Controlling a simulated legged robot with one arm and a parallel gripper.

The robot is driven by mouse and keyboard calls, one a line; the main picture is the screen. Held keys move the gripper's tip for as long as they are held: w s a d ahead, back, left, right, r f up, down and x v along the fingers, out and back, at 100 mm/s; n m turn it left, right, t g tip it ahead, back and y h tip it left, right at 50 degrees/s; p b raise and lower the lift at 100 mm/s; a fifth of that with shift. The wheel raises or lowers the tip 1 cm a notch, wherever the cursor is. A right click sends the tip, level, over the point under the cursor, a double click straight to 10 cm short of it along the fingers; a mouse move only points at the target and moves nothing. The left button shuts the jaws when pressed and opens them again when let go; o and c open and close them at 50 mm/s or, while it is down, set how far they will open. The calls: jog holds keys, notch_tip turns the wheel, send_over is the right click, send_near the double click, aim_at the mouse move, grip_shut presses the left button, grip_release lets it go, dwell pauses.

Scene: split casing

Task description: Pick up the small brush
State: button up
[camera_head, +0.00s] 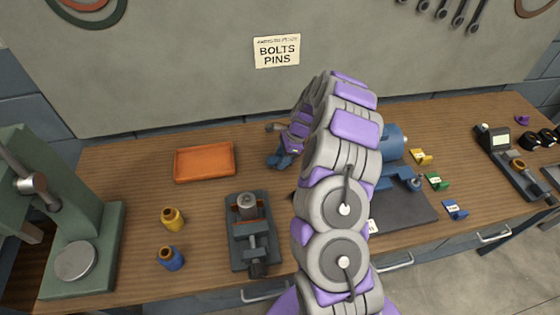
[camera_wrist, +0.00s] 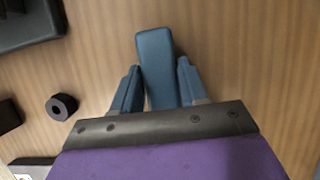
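My gripper (camera_head: 281,159) shows small in the head view, low over the wooden bench, with blue fingers. In the wrist view my gripper (camera_wrist: 158,88) has a blue finger on each side. A blue rounded block (camera_wrist: 156,62) stands between them and reaches further out. I cannot tell whether it is part of the gripper or something held. I cannot make out the small brush for sure in either view. A small grey-brown thing (camera_head: 274,127) lies just beyond the gripper, too small to name. My arm hides part of the bench middle.
An orange tray (camera_head: 205,163) lies left of the gripper. A green press (camera_head: 75,262) is far left. A blue machine (camera_head: 398,170) stands right. A dark ring (camera_wrist: 62,106) lies on the bench.

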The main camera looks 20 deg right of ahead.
aim_at(278, 159)
jog(key=shift+d, duration=0.1)
jog(key=c, duration=0.6)
jog(key=shift+r+b, duration=0.1)
jog(key=shift+b, duration=0.35)
jog(key=shift+r, duration=0.25)
jog(key=r, duration=0.1)
jog(key=r+p, duration=0.1)
jog(key=r, duration=0.1)
jog(key=shift+s+r+p, duration=0.25)
jog(key=shift+r+p, duration=0.05)
jog(key=shift+r, duration=0.1)
jog(key=s+p, duration=0.1)
jog(key=s, duration=0.4)
jog(key=s+d, duration=0.1)
jog(key=s, duration=0.4)
jog(key=s+r+p, duration=0.1)
jog(key=s, duration=0.4)
jog(key=shift+s+d+p, duration=0.2)
jog(key=shift+d+p, duration=0.1)
jog(key=shift+d, duration=0.1)
